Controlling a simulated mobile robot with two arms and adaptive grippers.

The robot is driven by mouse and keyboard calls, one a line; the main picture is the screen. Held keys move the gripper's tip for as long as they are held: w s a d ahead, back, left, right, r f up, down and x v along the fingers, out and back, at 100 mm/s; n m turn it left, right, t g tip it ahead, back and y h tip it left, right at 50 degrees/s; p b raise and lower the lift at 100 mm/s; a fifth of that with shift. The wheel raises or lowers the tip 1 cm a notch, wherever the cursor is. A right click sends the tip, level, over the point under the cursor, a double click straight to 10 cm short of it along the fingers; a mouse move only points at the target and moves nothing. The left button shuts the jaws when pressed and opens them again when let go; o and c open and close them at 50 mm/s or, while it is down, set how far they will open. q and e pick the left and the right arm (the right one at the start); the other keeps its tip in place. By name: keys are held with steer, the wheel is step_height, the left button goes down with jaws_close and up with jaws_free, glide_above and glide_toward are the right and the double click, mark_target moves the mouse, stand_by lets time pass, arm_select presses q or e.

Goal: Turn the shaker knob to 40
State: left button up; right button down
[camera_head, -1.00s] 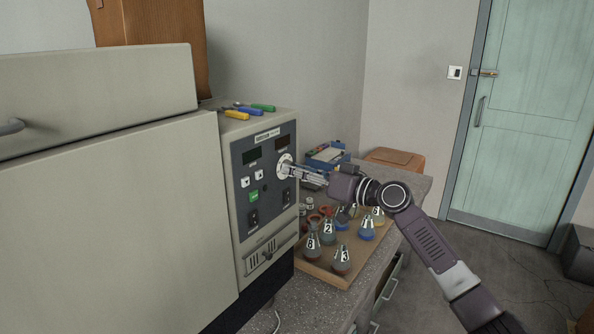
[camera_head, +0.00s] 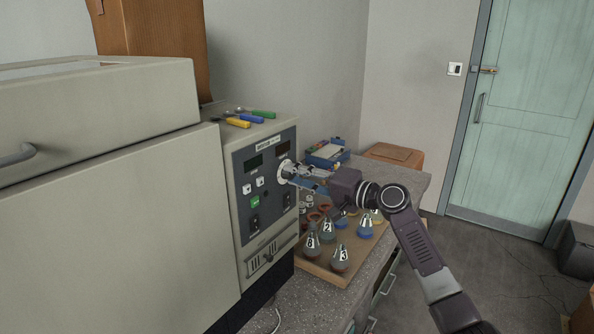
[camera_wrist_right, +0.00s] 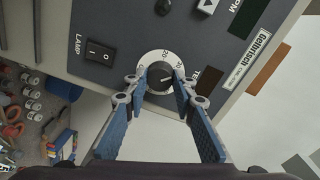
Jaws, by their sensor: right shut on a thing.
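The shaker (camera_head: 268,215) is a large beige cabinet with a dark control panel on its right end. Its knob (camera_wrist_right: 160,77) is dark and round, with a pale pointer line, inside a white dial ring. In the wrist view 20 and 30 can be read on the ring; the other marks are hidden or too small. The dial (camera_head: 283,169) sits at the panel's upper right in the head view. My right gripper (camera_wrist_right: 156,84) is shut on the knob, one blue-padded finger on each side. It reaches the panel from the right (camera_head: 291,173). My left gripper is not in view.
A wooden tray (camera_head: 318,275) of numbered flasks stands on the bench below my right arm. Screwdrivers (camera_head: 250,118) lie on top of the control end. A lamp switch (camera_wrist_right: 98,51) is near the knob. A blue box (camera_head: 327,153) stands behind the gripper.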

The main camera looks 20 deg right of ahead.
steer(key=m+p, duration=0.4)
steer(key=m, duration=0.3)
steer(key=shift+p, duration=0.35)
steer(key=shift+d+m, duration=0.1)
steer(key=shift+m, duration=0.4)
steer(key=c, duration=1.6)
jaws_free()
steer(key=v, duration=1.2)
steer(key=shift+w+d, duration=0.15)
